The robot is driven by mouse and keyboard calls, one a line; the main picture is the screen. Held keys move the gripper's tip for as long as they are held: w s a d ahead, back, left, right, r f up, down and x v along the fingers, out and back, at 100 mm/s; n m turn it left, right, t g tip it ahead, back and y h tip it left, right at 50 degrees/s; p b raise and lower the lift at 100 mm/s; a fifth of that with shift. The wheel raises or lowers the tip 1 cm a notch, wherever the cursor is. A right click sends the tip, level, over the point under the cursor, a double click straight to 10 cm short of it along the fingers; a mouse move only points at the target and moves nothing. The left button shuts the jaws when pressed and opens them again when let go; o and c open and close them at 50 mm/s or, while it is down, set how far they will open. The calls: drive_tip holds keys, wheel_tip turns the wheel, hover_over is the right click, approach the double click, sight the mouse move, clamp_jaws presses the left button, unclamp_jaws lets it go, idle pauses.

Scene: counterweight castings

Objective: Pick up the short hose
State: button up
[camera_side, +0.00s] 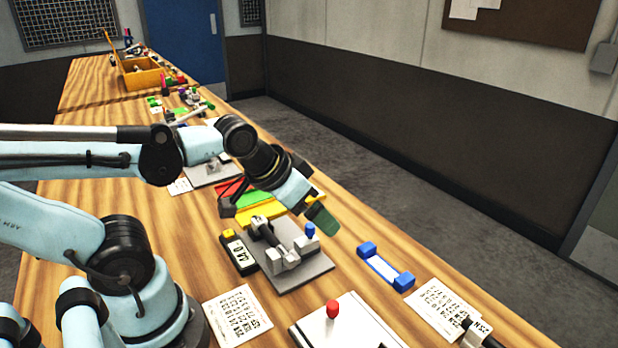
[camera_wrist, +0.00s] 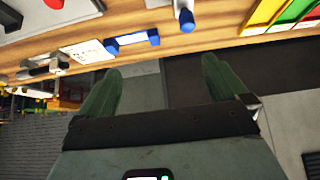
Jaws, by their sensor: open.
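I cannot pick out the short hose with certainty. A dark rod-like piece (camera_side: 487,337) at the bottom right edge of the side view lies partly out of frame, and I cannot tell if it is a hose.
A grey fixture plate (camera_side: 312,272) carries a metal clamp and a blue knob (camera_side: 310,230). A meter (camera_side: 240,255), a blue-ended white block (camera_side: 385,267), printed sheets (camera_side: 238,315) and a red-knobbed white plate (camera_side: 352,329) surround it. A yellow box (camera_side: 141,77) stands far back.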

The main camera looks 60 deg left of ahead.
drive_tip(key=c, duration=0.9)
drive_tip(key=m+g, duration=0.7)
drive_tip(key=m, duration=1.1)
hover_over(270, 234)
drive_tip(key=shift+f, duration=5.6)
